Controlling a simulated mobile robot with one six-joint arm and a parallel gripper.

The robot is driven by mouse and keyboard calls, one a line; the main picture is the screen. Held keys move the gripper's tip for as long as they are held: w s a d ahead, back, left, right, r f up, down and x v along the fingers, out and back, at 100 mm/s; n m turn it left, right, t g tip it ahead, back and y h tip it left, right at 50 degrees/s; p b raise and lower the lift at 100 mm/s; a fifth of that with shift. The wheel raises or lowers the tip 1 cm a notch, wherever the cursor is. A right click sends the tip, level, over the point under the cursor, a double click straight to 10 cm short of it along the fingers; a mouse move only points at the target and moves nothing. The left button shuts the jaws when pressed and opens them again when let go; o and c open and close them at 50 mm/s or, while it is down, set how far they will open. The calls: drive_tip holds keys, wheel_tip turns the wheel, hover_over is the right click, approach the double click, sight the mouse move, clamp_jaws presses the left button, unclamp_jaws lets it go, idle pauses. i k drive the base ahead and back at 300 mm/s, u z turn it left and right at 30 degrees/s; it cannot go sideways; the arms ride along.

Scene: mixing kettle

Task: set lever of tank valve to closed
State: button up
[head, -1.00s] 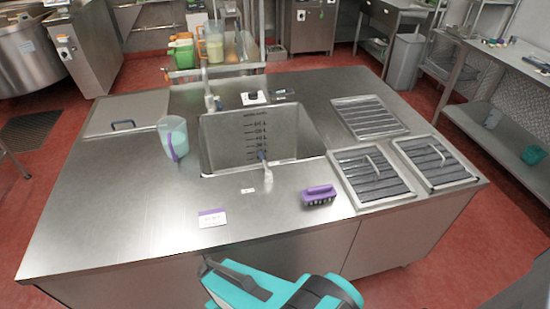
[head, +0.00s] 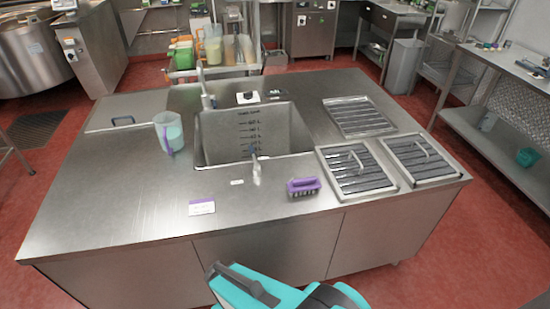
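The tank (head: 222,138) is a square steel basin with volume marks on its inner wall, set into the steel counter. At its front edge stands a small valve lever (head: 256,170), pale with a blue part at its top. It is too small to tell its exact setting. A teal and dark piece of my arm (head: 285,290) shows at the bottom edge, in front of the counter and well apart from the lever. I cannot make out fingertips there, so whether my gripper is open or shut does not show.
On the counter (head: 110,200) are a jug (head: 168,132), a purple brush (head: 303,187), a small label card (head: 202,207), a faucet (head: 207,92) and slatted lids (head: 356,170). A cart with containers (head: 212,60) stands behind. Red floor is open around the counter.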

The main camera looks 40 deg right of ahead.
sight(257, 166)
drive_tip(key=u, duration=0.4)
drive_tip(key=k, duration=0.2)
drive_tip(key=z, duration=1.55)
drive_tip(key=k, duration=0.55)
drive_tip(key=u, duration=0.2)
drive_tip(key=i, duration=0.55)
drive_tip(key=u, duration=0.05)
